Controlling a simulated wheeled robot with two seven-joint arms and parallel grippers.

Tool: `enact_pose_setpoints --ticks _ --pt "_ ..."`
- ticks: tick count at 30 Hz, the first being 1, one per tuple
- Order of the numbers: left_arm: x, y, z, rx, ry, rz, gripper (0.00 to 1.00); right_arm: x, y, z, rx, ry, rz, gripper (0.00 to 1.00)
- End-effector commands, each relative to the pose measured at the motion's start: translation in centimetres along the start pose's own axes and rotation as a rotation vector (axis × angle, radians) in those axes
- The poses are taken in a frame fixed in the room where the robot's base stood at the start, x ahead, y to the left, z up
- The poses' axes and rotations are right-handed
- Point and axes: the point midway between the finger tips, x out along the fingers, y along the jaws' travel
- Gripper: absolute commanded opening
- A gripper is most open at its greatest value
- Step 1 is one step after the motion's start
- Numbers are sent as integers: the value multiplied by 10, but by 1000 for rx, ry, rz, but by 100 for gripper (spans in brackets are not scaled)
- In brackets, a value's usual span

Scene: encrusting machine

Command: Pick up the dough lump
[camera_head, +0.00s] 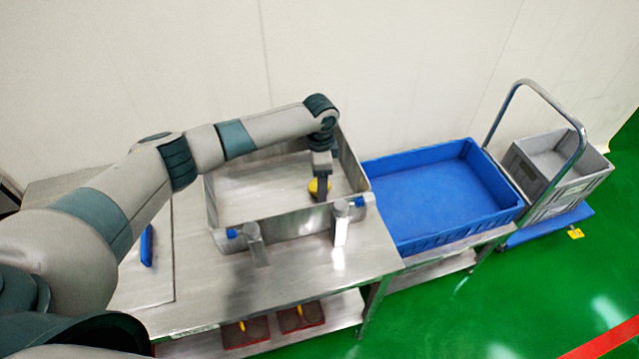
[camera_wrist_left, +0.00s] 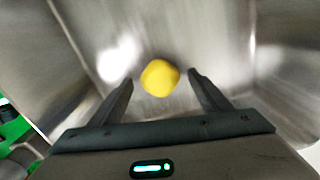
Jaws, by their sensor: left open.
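The dough lump (camera_head: 318,187) is a yellow rounded piece in the metal bin (camera_head: 240,190) on the steel table. In the head view my left gripper (camera_head: 321,190) points down over the bin and partly hides the lump. In the left wrist view the dough lump (camera_wrist_left: 160,77) lies on the bin floor, just past the tips of my left gripper (camera_wrist_left: 160,80). The fingers are open and spread to either side of it, with nothing held. Whether they touch the lump I cannot tell. My right gripper is not in view.
A blue tray (camera_head: 430,200) stands right of the bin. A grey crate (camera_head: 560,165) sits on a cart farther right. Two metal blocks with blue knobs (camera_head: 254,240) are at the bin's front edge. A blue-handled tool (camera_head: 147,245) lies at the table's left. Bin walls surround the gripper.

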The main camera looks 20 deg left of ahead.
Motion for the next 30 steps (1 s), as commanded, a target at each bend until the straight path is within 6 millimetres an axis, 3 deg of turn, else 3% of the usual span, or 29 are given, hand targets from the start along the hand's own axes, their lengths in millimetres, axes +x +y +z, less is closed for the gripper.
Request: enact_pose_setpoints --ticks 5,18,20,24,30 --pt "11 0 0 -1 -1 -1 71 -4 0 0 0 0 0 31" --pt "11 0 0 0 -1 -1 71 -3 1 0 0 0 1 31" --pt "11 0 0 0 -1 -1 59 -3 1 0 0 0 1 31" --pt "11 0 0 0 -1 -1 25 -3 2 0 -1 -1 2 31" --pt "11 0 0 0 0 -1 25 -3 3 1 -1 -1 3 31"
